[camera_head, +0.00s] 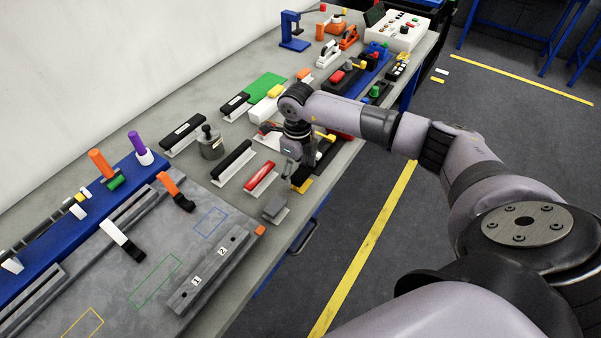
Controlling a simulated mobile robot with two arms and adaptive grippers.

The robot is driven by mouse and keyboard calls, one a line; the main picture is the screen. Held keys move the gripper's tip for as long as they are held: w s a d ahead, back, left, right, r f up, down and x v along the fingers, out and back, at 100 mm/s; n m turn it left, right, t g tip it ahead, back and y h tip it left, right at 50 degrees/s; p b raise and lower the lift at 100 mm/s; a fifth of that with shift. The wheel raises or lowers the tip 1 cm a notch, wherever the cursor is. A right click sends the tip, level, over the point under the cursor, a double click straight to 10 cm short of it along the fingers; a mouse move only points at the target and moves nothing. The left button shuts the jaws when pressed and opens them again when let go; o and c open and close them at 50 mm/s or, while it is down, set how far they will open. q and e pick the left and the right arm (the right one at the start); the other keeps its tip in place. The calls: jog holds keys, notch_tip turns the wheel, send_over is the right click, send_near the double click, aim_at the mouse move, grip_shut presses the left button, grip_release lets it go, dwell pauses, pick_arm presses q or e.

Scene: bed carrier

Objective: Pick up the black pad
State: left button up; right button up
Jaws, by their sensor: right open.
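Several long black-topped pieces on white bases lie on the grey bench: one near the wall (181,136), one farther back (235,105), and one nearer the middle (232,161). I cannot tell which of these, if any, is the black pad. My right gripper (300,178) is open and points down over the bench near its front edge. It is to the right of a red-topped piece (261,178) and above a dark and yellow item (303,185). The gripper and wrist partly hide what lies beneath and behind them. My left gripper is not in view.
A grey cylinder (210,145) stands near the wall-side pieces. Tools and boxes crowd the far bench. The floor (400,250) at right is clear.

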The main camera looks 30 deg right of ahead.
jog(key=shift+c, duration=0.3)
jog(key=c, duration=0.8)
